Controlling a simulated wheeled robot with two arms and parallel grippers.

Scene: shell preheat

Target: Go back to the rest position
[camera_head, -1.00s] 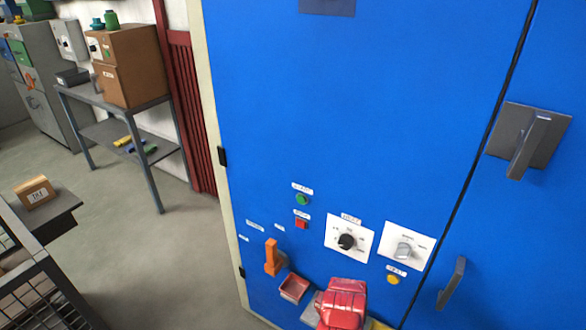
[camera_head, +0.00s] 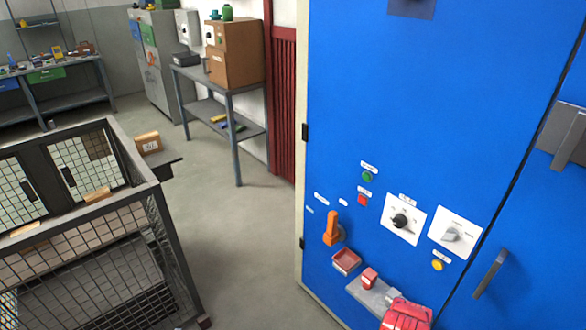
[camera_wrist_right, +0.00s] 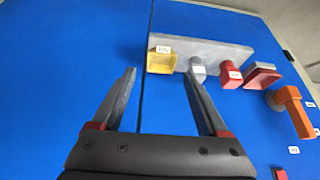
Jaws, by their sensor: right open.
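My right gripper (camera_wrist_right: 160,75) shows in the right wrist view. In the head view the red piece (camera_head: 370,278) stands on the shelf (camera_head: 364,293); the yellow holder is not visible there. My left gripper is in neither current view.
The blue cabinet (camera_head: 430,110) fills the right side, with an orange handle (camera_head: 332,230), red tray (camera_head: 346,262) and door handle (camera_head: 490,273) sticking out. A mesh cage (camera_head: 150,190) stands at left. Open floor (camera_head: 235,240) lies between them.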

